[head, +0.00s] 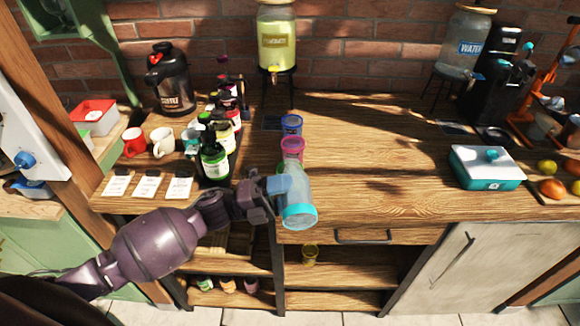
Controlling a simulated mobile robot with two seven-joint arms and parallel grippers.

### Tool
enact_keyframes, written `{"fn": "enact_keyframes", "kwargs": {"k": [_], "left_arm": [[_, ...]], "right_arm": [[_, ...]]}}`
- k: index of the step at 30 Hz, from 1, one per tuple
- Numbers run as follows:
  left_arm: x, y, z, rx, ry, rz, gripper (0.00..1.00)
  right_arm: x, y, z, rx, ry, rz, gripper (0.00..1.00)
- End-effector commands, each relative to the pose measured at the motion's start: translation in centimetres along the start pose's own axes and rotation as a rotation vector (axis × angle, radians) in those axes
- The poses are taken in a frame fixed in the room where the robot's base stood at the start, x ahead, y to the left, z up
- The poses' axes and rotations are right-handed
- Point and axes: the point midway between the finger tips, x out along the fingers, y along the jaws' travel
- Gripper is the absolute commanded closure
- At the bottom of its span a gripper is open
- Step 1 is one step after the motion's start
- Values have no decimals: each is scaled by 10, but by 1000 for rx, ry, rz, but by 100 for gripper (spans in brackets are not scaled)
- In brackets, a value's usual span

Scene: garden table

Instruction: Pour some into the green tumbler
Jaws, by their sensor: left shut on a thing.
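My left gripper (274,188) is shut on a clear vessel (297,190) with a turquoise end, held at the front edge of the wooden counter. The turquoise end points down and toward me. I cannot tell whether it holds liquid. A blue tumbler (291,125) and a pink tumbler (292,147) stand in a row just behind it. My right gripper is not in view.
Several dark bottles (215,160) crowd the counter left of the vessel, near mugs (162,142) and cards. A yellow-green dispenser (276,40) stands behind the tumblers. A teal and white box (486,168) is at right. The counter's middle right is clear. A yellow cup (309,253) sits on a lower shelf.

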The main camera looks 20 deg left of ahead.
Motion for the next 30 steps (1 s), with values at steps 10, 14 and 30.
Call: {"fn": "enact_keyframes", "kwargs": {"k": [10, 14, 30], "left_arm": [[1, -3, -5, -15, -3, -2, 72], [1, -4, -7, -21, -4, -3, 72], [2, -7, -8, -51, -12, -2, 72]], "right_arm": [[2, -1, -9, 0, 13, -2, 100], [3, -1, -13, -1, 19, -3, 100], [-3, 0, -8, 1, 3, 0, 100]]}}
